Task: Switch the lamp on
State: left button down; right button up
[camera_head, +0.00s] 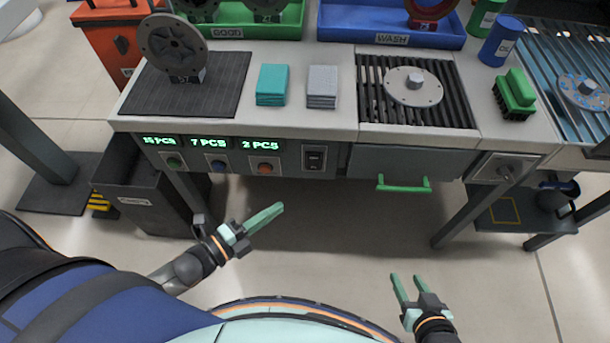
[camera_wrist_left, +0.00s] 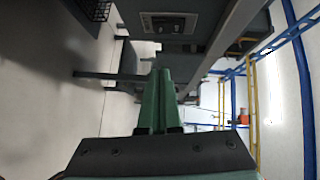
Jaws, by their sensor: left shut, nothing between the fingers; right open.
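No lamp can be made out in either view. A black rocker switch (camera_head: 314,158) sits on the front panel of the workbench, right of three coloured buttons and green displays. A rotary knob (camera_head: 505,172) is on a grey plate at the bench's right front. My left gripper (camera_head: 278,210) is shut and empty, below and in front of the panel, touching nothing. In the left wrist view its closed green fingers (camera_wrist_left: 160,75) point toward the bench underside and a dark fitting (camera_wrist_left: 170,24), too small to identify. My right gripper (camera_head: 407,279) is open and empty, low over the floor.
A green drawer handle (camera_head: 404,185) sticks out from the bench front. A dark bin (camera_head: 148,200) stands at the left under the bench. A green brush (camera_head: 514,94) and folded cloths (camera_head: 271,85) lie on the bench top. The floor before the bench is clear.

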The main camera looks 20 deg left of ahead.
pick_arm(q)
jog(key=b, duration=0.1)
send_near(318, 169)
jog(key=d, duration=0.4)
jog(key=w, duration=0.3)
jog(key=w+a+b, duration=0.1)
jog(key=w, duration=0.1)
jog(key=shift+f, duration=0.3)
